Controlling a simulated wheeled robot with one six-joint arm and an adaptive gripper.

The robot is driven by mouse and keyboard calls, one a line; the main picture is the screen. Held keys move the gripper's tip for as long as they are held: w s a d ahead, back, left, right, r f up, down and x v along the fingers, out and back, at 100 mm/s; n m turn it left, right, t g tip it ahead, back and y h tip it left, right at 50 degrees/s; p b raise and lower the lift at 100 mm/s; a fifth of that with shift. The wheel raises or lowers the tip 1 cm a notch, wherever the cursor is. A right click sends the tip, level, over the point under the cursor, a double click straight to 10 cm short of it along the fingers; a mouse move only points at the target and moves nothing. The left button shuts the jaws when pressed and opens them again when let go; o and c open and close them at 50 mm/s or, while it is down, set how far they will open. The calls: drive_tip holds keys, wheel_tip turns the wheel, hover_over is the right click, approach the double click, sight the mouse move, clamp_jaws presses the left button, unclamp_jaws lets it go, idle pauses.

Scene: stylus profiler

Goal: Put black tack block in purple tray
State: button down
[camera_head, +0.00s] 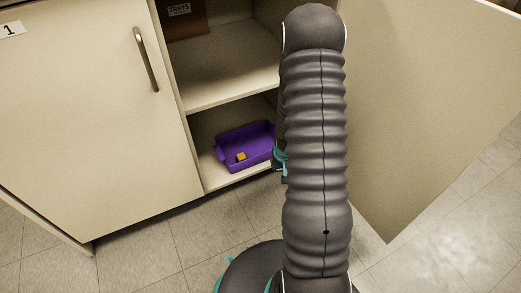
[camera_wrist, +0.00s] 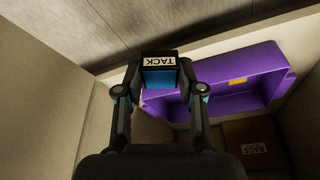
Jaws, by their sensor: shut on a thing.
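The black tack block (camera_wrist: 160,61) has a white label reading TACK and is held between the fingers of my gripper (camera_wrist: 160,76) in the wrist view. The purple tray (camera_wrist: 220,68) lies beyond and to the right of the block, and a yellow block (camera_wrist: 237,81) shows in it. In the head view, the purple tray (camera_head: 258,137) sits on the cabinet's bottom shelf with the yellow block (camera_head: 241,156) inside. My arm hides the tack block there and most of my gripper (camera_head: 281,158), beside the tray's right end.
The open cabinet has an upper shelf (camera_head: 225,83) above the tray and a box labelled TRAYS (camera_head: 184,18). A closed door (camera_head: 90,110) is at left; an open door (camera_head: 425,110) stands at right. A box labelled BAGS (camera_wrist: 250,135) shows in the wrist view.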

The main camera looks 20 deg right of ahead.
drive_tip(key=w, duration=0.5)
drive_tip(key=w+d+f+b, duration=0.1)
drive_tip(key=w, duration=0.4)
drive_tip(key=w+f, duration=0.1)
drive_tip(key=w, duration=0.4)
drive_tip(key=shift+d+f+b, duration=0.25)
drive_tip(key=shift+d+b, duration=0.05)
drive_tip(key=shift+d, duration=0.1)
drive_tip(key=shift+f+b, duration=0.3)
drive_tip(key=shift+f, duration=1.95)
drive_tip(key=shift+f, duration=0.1)
drive_tip(key=c, duration=0.7)
unclamp_jaws()
drive_tip(key=p+v, duration=0.1)
drive_tip(key=v, duration=1.1)
drive_tip(key=shift+p, duration=0.3)
drive_tip(key=shift+r, duration=0.2)
